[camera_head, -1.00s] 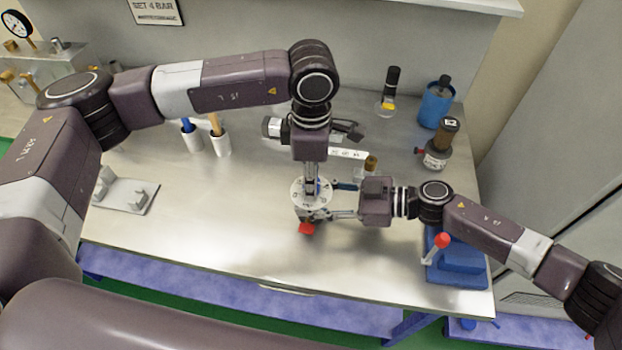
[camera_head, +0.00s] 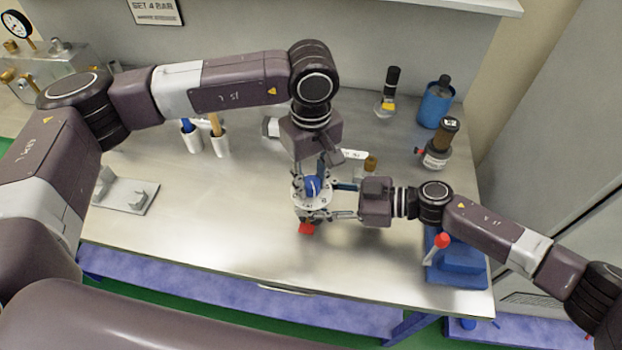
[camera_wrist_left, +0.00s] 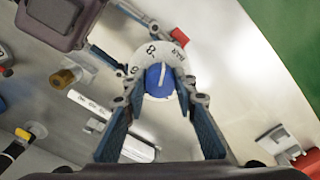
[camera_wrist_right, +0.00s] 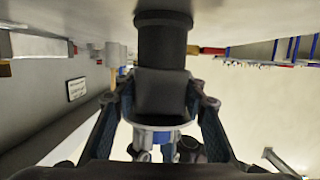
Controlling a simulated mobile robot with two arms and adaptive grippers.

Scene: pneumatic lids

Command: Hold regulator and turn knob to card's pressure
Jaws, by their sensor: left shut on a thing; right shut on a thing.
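The regulator's white dial plate (camera_head: 303,201) sits upright above the table, with a blue knob (camera_head: 313,185) on top and a red part low at its front. In the left wrist view the knob (camera_wrist_left: 160,82) carries a white pointer line; the dial (camera_wrist_left: 168,52) shows an 8 and "BAR". My left gripper (camera_wrist_left: 158,88) comes from above, its fingers shut on the knob's sides. My right gripper (camera_wrist_right: 160,105) comes from the right, shut on the dark regulator body (camera_wrist_right: 160,45). The card (camera_head: 155,10) on the back wall reads "SET 4 BAR".
A grey bracket (camera_head: 122,194) lies at left, and white cups (camera_head: 220,144) with tools stand behind. A blue holder (camera_head: 437,105), a dark bottle (camera_head: 436,158) and a blue block with a red-tipped lever (camera_head: 460,262) are at right. The table front is clear.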

